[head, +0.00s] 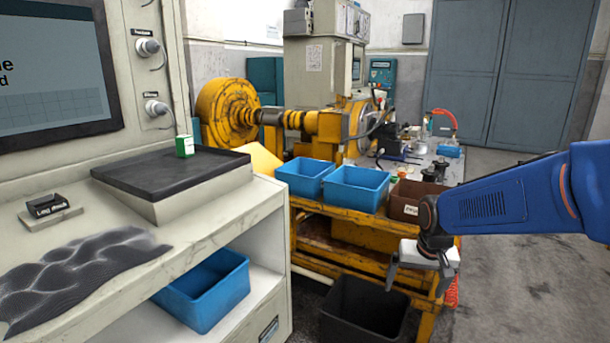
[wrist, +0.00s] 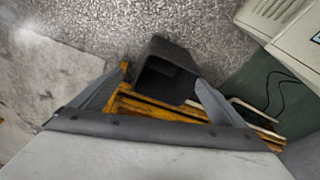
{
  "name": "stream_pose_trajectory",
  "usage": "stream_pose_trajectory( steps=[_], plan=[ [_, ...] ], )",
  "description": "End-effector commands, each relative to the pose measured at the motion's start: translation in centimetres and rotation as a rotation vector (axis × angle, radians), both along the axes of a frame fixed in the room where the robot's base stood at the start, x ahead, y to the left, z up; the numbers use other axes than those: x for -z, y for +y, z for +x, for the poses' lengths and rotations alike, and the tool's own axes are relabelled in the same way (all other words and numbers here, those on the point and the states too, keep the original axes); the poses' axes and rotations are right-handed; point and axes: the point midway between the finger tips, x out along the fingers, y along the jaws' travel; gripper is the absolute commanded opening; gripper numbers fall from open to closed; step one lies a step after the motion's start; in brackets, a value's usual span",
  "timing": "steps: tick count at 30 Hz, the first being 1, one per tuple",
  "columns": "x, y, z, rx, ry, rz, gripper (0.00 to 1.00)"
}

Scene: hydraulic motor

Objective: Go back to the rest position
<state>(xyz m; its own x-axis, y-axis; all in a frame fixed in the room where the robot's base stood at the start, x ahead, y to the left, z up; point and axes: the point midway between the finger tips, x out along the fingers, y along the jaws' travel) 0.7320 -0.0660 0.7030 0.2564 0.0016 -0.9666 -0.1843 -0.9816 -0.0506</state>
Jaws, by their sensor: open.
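My gripper (head: 420,276) hangs at the end of my blue arm, which reaches in from the right in the head view. It points down in front of the yellow workbench (head: 312,258), above and to the right of a black bin (head: 345,290) on the floor. In the wrist view the two grey fingers (wrist: 160,78) are spread wide with nothing between them. The black bin (wrist: 152,45) and part of the yellow bench (wrist: 150,107) show beyond them.
Two blue bins (head: 357,188) and a brown bin (head: 405,210) line the bench's front edge. Another blue bin (head: 205,295) sits below. Floor at right (head: 530,270) is clear.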

Motion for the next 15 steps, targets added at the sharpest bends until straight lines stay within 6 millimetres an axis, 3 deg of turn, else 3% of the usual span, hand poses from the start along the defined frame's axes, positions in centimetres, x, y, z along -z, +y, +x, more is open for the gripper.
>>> stream_pose_trajectory(
  steps=[6, 15],
  plan=[
    [-3.1, -0.1, -5.4, -0.039, -0.040, -0.011, 0.95],
    [-5.4, -0.2, -12.8, -0.094, -0.085, -0.030, 0.95]
  ],
)
